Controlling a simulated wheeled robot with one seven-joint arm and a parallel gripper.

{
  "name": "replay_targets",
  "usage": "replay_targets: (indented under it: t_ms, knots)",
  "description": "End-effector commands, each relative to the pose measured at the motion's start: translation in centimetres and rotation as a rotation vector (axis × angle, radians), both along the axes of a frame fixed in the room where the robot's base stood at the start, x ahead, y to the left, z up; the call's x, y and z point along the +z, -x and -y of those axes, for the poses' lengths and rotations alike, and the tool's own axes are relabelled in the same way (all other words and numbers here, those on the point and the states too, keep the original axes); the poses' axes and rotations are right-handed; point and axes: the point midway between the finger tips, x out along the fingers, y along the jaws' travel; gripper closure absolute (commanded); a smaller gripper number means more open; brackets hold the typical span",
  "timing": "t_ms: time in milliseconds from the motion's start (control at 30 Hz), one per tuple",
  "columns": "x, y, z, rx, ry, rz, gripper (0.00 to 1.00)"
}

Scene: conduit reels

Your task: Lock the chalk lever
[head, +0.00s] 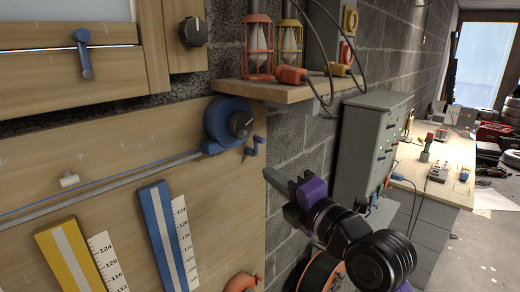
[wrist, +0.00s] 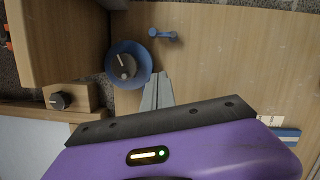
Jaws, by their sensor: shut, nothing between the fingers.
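A blue round reel (head: 228,122) with a dark dial at its middle is mounted on the wooden wall panel; a blue line runs left from it. A small blue lever (head: 252,147) sits on the panel just right of and below the reel. In the wrist view the reel (wrist: 114,62) is left of the fingertips and the lever (wrist: 162,35) lies beyond them, lying roughly sideways. Which blue lever is the chalk lever is not labelled. My gripper (head: 277,178) is shut and empty, right of and below the lever, apart from it; it also shows in the wrist view (wrist: 156,92).
Another blue lever (head: 83,55) hangs on the cabinet at upper left. A black knob (head: 193,31) is on a wooden box above the reel. A shelf (head: 270,92) with caged lamps juts out above. A grey cabinet (head: 368,150) stands right of my gripper.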

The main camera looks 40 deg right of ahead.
Motion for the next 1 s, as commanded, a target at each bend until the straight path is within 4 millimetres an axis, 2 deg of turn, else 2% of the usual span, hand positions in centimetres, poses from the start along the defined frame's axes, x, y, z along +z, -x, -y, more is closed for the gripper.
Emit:
replay_targets:
  t_ms: [367,933,967,1000]
  knots:
    - [-0.6,-1.1,0.2,0.010,0.007,0.001,1.00]
    - [-0.3,-2.4,0.4,0.001,0.002,0.004,1.00]
    - [-0.1,-2.6,0.5,0.001,0.001,0.004,1.00]
    - [0.4,-3.7,0.7,0.003,-0.003,-0.002,1.00]
